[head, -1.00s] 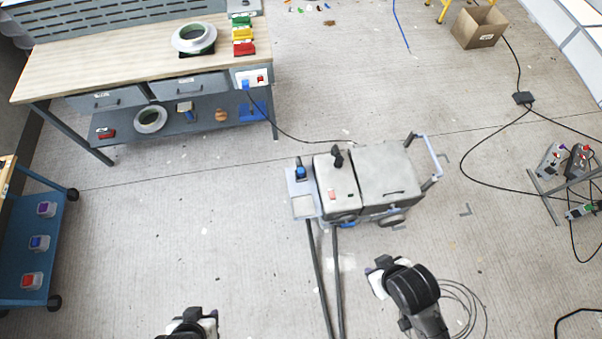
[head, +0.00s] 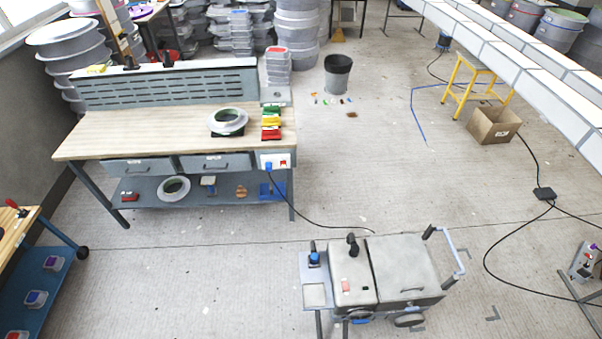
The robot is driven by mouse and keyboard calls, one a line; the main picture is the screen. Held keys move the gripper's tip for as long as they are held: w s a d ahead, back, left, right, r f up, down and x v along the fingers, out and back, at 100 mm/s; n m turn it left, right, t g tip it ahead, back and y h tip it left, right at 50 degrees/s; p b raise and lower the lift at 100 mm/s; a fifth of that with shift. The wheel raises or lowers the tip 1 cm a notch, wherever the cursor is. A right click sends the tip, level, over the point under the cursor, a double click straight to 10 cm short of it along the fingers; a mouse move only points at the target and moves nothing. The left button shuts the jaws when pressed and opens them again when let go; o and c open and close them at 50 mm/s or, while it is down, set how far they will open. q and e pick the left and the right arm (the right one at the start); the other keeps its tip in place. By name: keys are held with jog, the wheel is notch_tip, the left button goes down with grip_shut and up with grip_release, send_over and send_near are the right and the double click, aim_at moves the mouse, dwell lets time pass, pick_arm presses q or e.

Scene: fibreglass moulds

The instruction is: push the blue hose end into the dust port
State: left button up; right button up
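A grey wheeled machine (head: 405,268) with two lids stands on the floor at the lower right of centre. A small blue piece with a dark top (head: 314,258) stands on the pale side shelf at its left; it may be the blue hose end, but I cannot tell. A black upright fitting (head: 352,246) rises from the back of the machine's left lid. I cannot make out which opening is the dust port. Neither of my grippers shows in the head view now.
A workbench (head: 150,136) with drawers stands at the left, and a blue cart (head: 42,278) at the lower left. A black cable (head: 318,222) runs from bench to machine. A cardboard box (head: 493,127) and yellow stool (head: 466,85) stand at the upper right. The floor between is mostly clear.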

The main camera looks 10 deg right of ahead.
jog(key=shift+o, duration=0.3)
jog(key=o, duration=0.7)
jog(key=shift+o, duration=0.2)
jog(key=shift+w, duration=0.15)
